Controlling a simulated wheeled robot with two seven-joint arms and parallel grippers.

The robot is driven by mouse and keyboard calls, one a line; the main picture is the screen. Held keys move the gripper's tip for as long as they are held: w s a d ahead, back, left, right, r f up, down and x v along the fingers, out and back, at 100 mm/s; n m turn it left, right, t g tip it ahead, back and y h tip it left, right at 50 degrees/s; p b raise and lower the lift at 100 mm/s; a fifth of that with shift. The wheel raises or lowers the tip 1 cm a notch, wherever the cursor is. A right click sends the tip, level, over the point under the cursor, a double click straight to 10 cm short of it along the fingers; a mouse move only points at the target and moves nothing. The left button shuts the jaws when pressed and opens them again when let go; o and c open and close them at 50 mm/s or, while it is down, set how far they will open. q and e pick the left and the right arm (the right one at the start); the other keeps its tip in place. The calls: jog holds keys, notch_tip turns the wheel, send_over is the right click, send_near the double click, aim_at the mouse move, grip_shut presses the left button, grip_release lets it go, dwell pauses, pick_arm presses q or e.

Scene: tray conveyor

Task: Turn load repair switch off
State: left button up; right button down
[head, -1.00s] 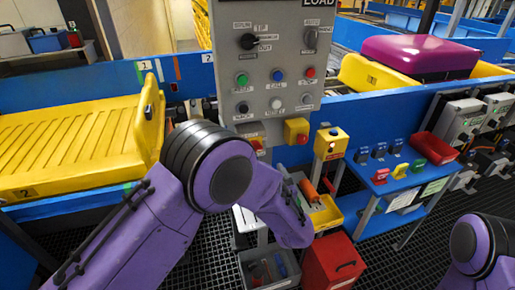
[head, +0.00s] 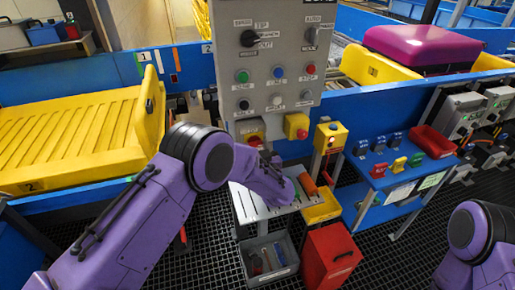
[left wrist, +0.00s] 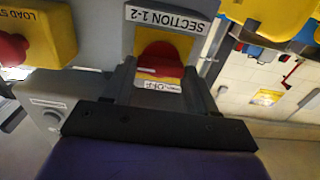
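The grey control panel (head: 270,70) stands behind my left arm, with a black rotary switch (head: 311,36) at its upper right and another (head: 250,38) at its upper left. Their small labels are hard to read. My left gripper (head: 264,152) is below the panel, by a yellow-and-red switch (head: 250,130). In the left wrist view this switch (left wrist: 160,52) carries upside-down labels "SECTION 1-2" and "OFF". The gripper's dark fingers (left wrist: 160,92) are apart on either side of it; contact is unclear. My right gripper is out of view.
A yellow box with a red button (head: 296,126) sits beside it, labelled "LOAD S…" in the left wrist view (left wrist: 20,45). A blue table (head: 375,180) with small coloured items stands to the right. A red box (head: 330,255) and grey bin (head: 268,258) are below.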

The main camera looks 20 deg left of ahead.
pick_arm(q)
jog(key=shift+c, duration=0.7)
jog(key=n+b, duration=0.2)
jog(key=shift+f+n, duration=0.25)
jog(key=shift+n, duration=0.05)
jog(key=n+b, duration=1.4)
jog(key=n, duration=0.1)
jog(key=shift+s+a, duration=0.1)
jog(key=shift+a, duration=0.05)
jog(key=shift+r+n, duration=0.1)
jog(key=shift+n, duration=0.2)
jog(key=o, duration=1.1)
jog(key=shift+c, duration=0.2)
